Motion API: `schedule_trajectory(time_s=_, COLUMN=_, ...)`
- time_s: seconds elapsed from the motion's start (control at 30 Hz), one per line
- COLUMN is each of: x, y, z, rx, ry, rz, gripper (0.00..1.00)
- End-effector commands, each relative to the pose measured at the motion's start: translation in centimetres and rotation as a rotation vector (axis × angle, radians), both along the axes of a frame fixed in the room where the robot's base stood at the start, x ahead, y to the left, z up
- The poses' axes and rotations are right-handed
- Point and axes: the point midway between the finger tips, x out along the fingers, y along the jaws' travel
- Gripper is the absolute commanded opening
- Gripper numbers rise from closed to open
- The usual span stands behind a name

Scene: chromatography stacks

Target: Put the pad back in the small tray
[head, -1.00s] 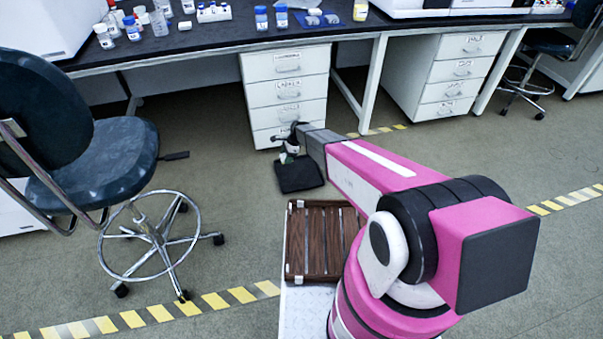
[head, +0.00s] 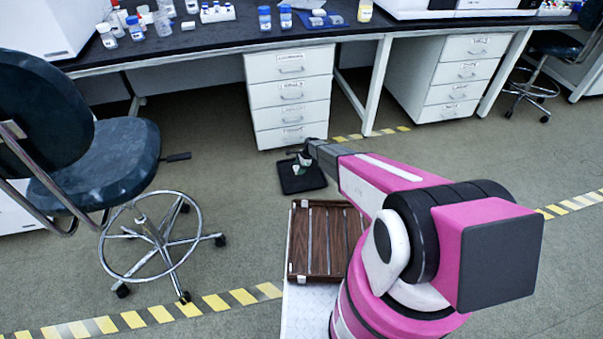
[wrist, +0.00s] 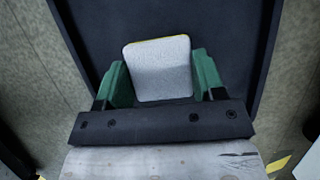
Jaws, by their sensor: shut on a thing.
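The pad (wrist: 160,68) is a light grey, rounded square with a thin yellow-green edge at its far side. My gripper (wrist: 157,80) is shut on it, with a green finger at each side; the gripper also shows small in the head view (head: 302,164). The small tray (wrist: 263,60) is dark, with a raised rim, and lies behind the pad in the wrist view. In the head view the small tray (head: 302,184) is a black square low over the floor, in front of the drawers. Whether the pad touches the tray floor I cannot tell.
A brown slatted wooden tray (head: 325,270) lies nearer to me. A blue stool (head: 105,165) with a chrome base stands left. A white drawer unit (head: 290,95) stands behind the small tray, under the dark bench (head: 240,27) with bottles. Open floor lies right of it.

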Motion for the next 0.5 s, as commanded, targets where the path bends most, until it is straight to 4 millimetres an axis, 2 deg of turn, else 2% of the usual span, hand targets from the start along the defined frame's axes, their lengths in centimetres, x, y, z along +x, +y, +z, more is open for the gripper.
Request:
schedule_trajectory(time_s=0.1, x=0.9, y=-0.8, z=-0.7, rx=0.000, ry=0.000, rz=0.000, gripper=0.41)
schedule_trajectory(time_s=0.27, x=1.1, y=-1.1, z=-1.3, rx=0.000, ry=0.000, rz=0.001, gripper=0.41)
schedule_trajectory(time_s=0.5, x=1.2, y=-1.0, z=-4.4, rx=0.000, ry=0.000, rz=0.000, gripper=0.41)
